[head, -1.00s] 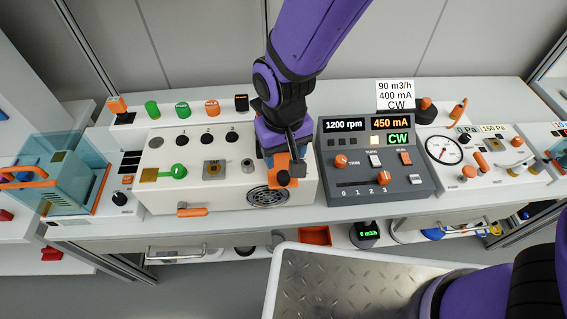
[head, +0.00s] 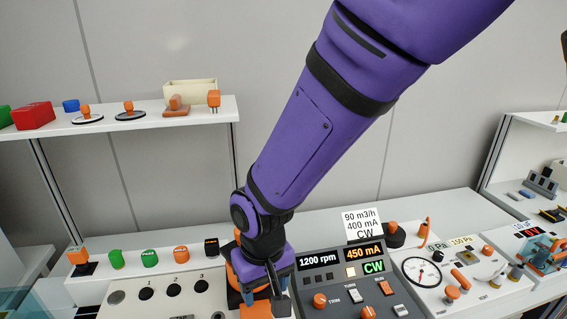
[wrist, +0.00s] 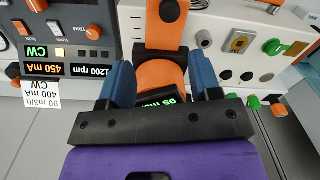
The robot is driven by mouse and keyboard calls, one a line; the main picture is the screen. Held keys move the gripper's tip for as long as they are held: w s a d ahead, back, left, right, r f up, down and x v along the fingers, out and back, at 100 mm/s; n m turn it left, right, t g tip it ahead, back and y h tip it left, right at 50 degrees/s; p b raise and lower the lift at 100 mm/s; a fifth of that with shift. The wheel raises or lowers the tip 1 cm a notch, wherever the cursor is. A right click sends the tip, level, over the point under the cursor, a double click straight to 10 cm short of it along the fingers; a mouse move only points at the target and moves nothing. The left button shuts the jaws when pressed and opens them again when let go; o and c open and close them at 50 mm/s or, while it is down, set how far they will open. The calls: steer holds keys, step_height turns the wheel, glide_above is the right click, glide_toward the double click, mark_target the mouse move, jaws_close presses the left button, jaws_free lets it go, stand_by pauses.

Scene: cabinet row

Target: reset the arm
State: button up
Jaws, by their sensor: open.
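My gripper (head: 266,290) is at the low end of my purple arm in the head view, over the right part of the white panel box (head: 150,305). In the wrist view my gripper (wrist: 164,88) has its two blue fingers apart. An orange part (wrist: 160,72) with a dark display (wrist: 158,98) reading about 95 lies between them in that view. I cannot tell whether the fingers touch it. The fingertips are partly hidden in the head view.
The dark control unit (head: 335,275) stands close right of my gripper, with a white sign (head: 362,225) behind it. A gauge panel (head: 460,275) is farther right. A shelf (head: 150,118) with small objects is at upper left. The wall area above the bench is clear.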

steer(key=w+d+r+m+t+y, duration=0.2)
steer(key=w+d+r+m, duration=0.15)
steer(key=d+r, duration=1.35)
steer(key=s+d+r+m+t+h, duration=0.1)
steer(key=s+d+r, duration=0.2)
steer(key=d, duration=0.6)
steer(key=s+d+r+m+t+h, duration=0.1)
steer(key=s+d+r+t, duration=0.1)
steer(key=s+d, duration=0.5)
steer(key=shift+s+d+r, duration=0.35)
steer(key=shift+d+r, duration=0.55)
steer(key=shift+d, duration=0.1)
steer(key=shift+a+m, duration=0.1)
steer(key=shift+m, duration=0.15)
